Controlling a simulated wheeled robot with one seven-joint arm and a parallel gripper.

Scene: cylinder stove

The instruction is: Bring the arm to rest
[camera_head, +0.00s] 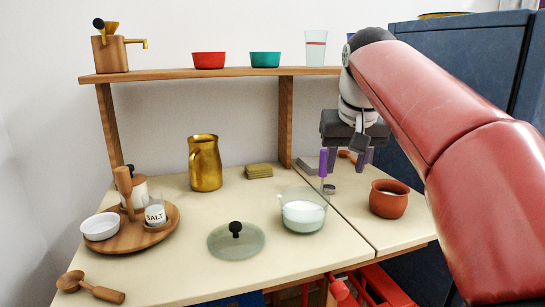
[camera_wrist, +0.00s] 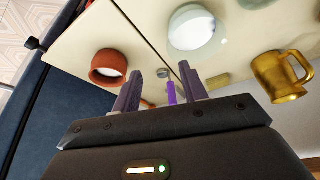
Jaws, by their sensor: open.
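My red arm reaches in from the right in the head view. My gripper (camera_head: 348,158) hangs fingers down above the back of the table (camera_head: 290,252), left of the blue cabinet. Its two purple-grey fingers are apart, and they also show apart in the wrist view (camera_wrist: 160,88). A thin tool with a purple handle (camera_head: 323,162) stands close to the left of the gripper. In the wrist view the purple handle (camera_wrist: 171,93) appears between the fingers in the picture, with no visible contact. I cannot tell how far beyond the fingertips it is.
A glass pot (camera_head: 303,219) with white contents and a terracotta pot (camera_head: 388,204) stand in front of the gripper. A glass lid (camera_head: 236,241), a brass pitcher (camera_head: 205,165) and a round wooden tray (camera_head: 129,240) are further left. A shelf (camera_head: 180,75) runs behind; the blue cabinet (camera_head: 465,60) is right.

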